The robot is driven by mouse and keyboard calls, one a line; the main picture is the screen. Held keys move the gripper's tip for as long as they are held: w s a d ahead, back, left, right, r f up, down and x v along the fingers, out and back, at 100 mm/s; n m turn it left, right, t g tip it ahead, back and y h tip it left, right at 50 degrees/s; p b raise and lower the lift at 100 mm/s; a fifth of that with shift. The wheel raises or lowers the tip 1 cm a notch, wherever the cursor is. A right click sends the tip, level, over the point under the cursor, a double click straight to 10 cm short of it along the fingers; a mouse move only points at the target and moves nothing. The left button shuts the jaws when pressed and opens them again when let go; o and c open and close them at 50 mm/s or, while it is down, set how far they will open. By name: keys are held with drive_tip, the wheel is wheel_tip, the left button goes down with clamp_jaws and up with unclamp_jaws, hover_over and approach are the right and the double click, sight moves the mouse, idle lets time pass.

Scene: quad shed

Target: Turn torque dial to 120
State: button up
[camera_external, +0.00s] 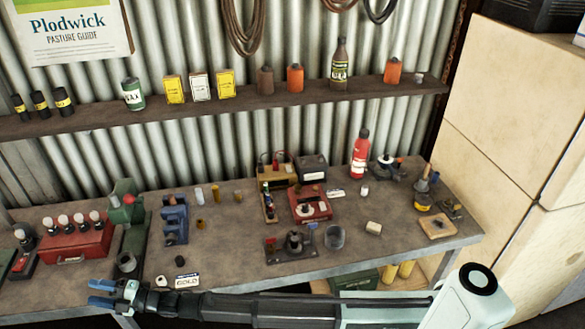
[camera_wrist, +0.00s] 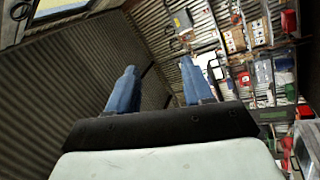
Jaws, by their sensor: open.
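I cannot tell for sure which item is the torque dial, and no number 120 is readable. A red box with a pale round part on it (camera_external: 312,212) sits mid-bench. In front of it is a dark plate with a round knob-like part (camera_external: 293,243) and small red and blue pieces at its ends. My gripper (camera_external: 96,293) has blue fingers and is at the lower left, by the bench's front edge, well left of both. In the wrist view the fingers (camera_wrist: 158,88) are apart with nothing between them.
The bench (camera_external: 215,255) has bare room at its front middle. A shelf (camera_external: 200,110) runs behind.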

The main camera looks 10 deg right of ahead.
drive_tip(key=s+a+f+g+h, duration=0.2)
drive_tip(key=s+f+h, duration=0.1)
drive_tip(key=s+f, duration=1.2)
wheel_tip(320, 180, down, 15)
drive_tip(key=w+d+m+h, duration=0.2)
drive_tip(key=d+h, duration=0.1)
drive_tip(key=w+d+f+m+t+h, duration=0.1)
drive_tip(key=w+d+f+m+h, duration=0.4)
drive_tip(key=w+d+f, duration=0.85)
drive_tip(key=w+d+f+m+h, duration=0.4)
drive_tip(key=w+d+f, duration=0.6)
drive_tip(key=d, duration=0.6)
drive_tip(key=s+d+f+m+g+h, duration=0.15)
drive_tip(key=d+f+m, duration=0.3)
drive_tip(key=d, duration=0.85)
drive_tip(key=d+f+m+g+h, duration=0.25)
drive_tip(key=d+f, duration=0.35)
drive_tip(key=d, duration=0.8)
drive_tip(key=s+d+m+g, duration=0.1)
drive_tip(key=s+d+m, duration=0.3)
drive_tip(key=d, duration=1)
drive_tip(key=s+d+m+g+h, duration=0.1)
drive_tip(key=s+d+m, duration=0.3)
drive_tip(key=d, duration=1)
drive_tip(key=s+d+m+g+h, duration=0.1)
drive_tip(key=s+d+m+g, duration=0.2)
drive_tip(key=d, duration=1.1)
drive_tip(key=shift+s+m, duration=0.4)
